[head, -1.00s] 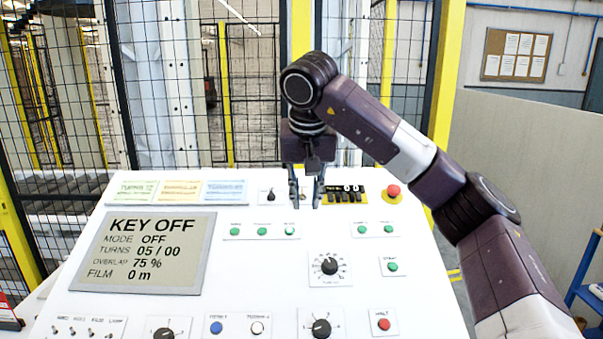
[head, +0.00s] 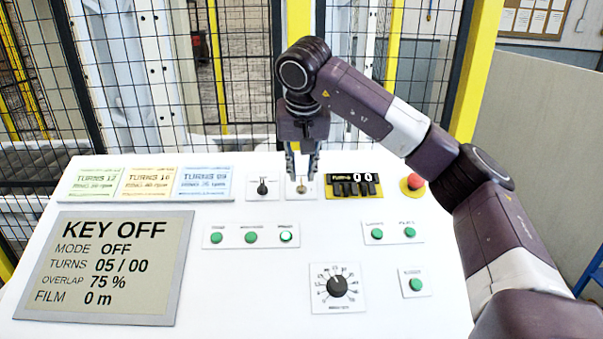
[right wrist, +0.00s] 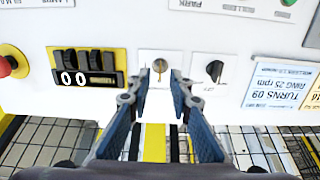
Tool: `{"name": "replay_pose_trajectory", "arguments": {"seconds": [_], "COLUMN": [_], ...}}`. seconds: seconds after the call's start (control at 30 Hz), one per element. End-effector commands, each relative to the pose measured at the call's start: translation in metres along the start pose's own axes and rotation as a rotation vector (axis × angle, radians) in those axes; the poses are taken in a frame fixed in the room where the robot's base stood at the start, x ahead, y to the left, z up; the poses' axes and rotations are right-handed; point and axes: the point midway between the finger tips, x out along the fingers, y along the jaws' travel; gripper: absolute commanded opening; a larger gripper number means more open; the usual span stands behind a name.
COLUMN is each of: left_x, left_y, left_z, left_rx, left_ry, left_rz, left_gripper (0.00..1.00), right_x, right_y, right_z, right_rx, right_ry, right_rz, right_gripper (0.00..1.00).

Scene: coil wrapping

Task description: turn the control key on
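The control key (head: 301,188) is a small brass-coloured key switch on a white plate in the top row of the sloped white console. It also shows in the right wrist view (right wrist: 159,66), between and just beyond my fingertips. My right gripper (head: 301,176) is over the key plate, fingers pointing down at it. In the right wrist view my right gripper (right wrist: 159,74) is open, with one finger on each side of the key and nothing held; contact cannot be told. The display (head: 110,265) reads KEY OFF. My left gripper is not in view.
A black selector knob (head: 263,187) is left of the key. A black counter (head: 353,186) and a red emergency button (head: 415,182) are to its right. Green buttons (head: 251,237) and a dial (head: 337,286) are nearer. A mesh fence stands behind the console.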

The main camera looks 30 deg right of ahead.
Motion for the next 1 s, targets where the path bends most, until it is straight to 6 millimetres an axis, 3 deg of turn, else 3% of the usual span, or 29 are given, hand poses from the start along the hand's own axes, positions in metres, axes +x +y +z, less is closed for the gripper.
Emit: {"name": "replay_pose_trajectory", "arguments": {"seconds": [0.2, 0.37, 0.53, 0.7, 1.0], "left_x": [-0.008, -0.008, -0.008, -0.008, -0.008], "left_y": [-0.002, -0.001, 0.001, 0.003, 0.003], "left_z": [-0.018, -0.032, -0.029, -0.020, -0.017], "left_rx": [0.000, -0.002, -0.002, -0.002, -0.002], "left_ry": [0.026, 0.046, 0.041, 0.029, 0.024], "left_rz": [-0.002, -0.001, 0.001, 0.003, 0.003], "left_gripper": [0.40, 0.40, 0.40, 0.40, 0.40], "right_x": [0.023, 0.028, 0.028, 0.027, 0.027], "right_y": [0.000, 0.000, 0.000, 0.000, 0.000], "right_z": [0.000, 0.000, 0.000, 0.000, 0.000], "right_rx": [0.000, -0.001, 0.000, 0.000, 0.001], "right_ry": [0.000, 0.000, 0.000, 0.000, 0.001], "right_rz": [0.000, 0.000, 0.000, 0.000, 0.000], "right_gripper": [0.19, 0.19, 0.19, 0.01, 0.00]}}
